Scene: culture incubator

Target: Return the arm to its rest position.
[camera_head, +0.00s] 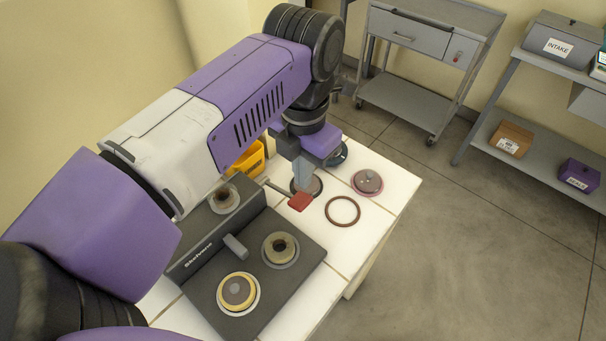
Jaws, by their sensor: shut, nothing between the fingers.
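My arm reaches from the lower left up across the picture, and its wrist bends down over the far part of the white tiled table (388,190). My gripper (303,184) points down with its fingers shut and nothing held. Its fingertips are just above or beside a grey round piece (313,186) on the table; I cannot tell whether they touch it. A small red block-shaped handle (300,201) on a thin rod lies just in front of the fingers.
A dark device (205,284) with several round pieces fills the near table. A brown ring (342,211) and a pink-rimmed disc (367,182) lie right of my gripper. A yellow bin (249,158) is partly behind my arm. A grey cart (415,95) and shelf (540,135) stand beyond open floor.

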